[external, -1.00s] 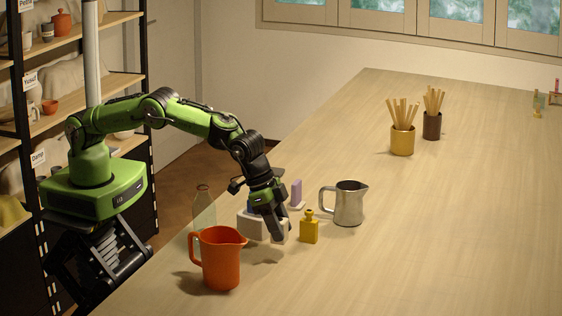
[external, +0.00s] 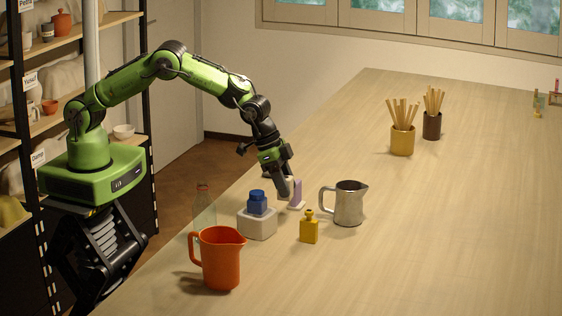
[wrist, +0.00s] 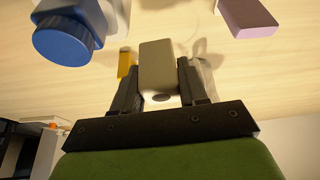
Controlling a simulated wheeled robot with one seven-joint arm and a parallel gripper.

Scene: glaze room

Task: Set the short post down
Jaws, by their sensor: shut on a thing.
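My gripper (external: 284,186) is raised a little above the table, behind the white block with the blue-topped piece. It is shut on a short grey-beige post (wrist: 157,62), which sits between the two fingers in the wrist view. In the external view the fingers mostly hide the post. The post's lower end seems clear of the table, but its exact height is hard to tell. A purple block (external: 297,192) on a pale base stands just right of the gripper; it also shows at the top right of the wrist view (wrist: 247,14).
A white block (external: 257,224) bears a blue piece (external: 257,202). Nearby stand a clear bottle (external: 204,212), an orange jug (external: 221,262), a yellow bottle (external: 309,230) and a metal pitcher (external: 349,204). The table's right side (external: 450,220) is clear.

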